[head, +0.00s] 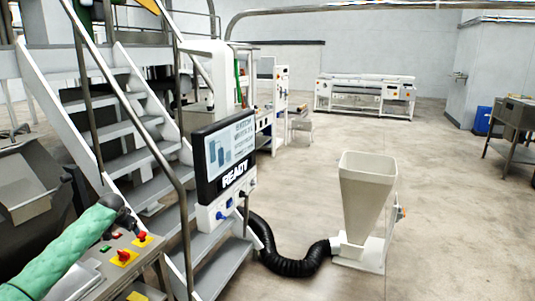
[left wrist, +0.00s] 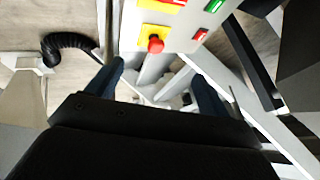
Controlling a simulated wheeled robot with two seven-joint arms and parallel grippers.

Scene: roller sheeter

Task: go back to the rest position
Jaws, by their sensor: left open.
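My left arm, in a green sleeve, comes in at the lower left of the head view. Its dark left gripper (head: 123,212) is above the control panel (head: 88,281). In the left wrist view the two fingers of this gripper (left wrist: 160,88) stand apart with nothing between them. A red button on a yellow plate (left wrist: 155,43) lies beyond the fingertips, apart from them as far as I can tell. The panel also bears green buttons (left wrist: 214,6). My right gripper is not in view.
Metal stairs (head: 135,130) with handrails rise close behind the panel. A screen reading READY (head: 228,152) stands beside them. A pale hopper (head: 366,190) with a black hose (head: 290,264) stands on the floor.

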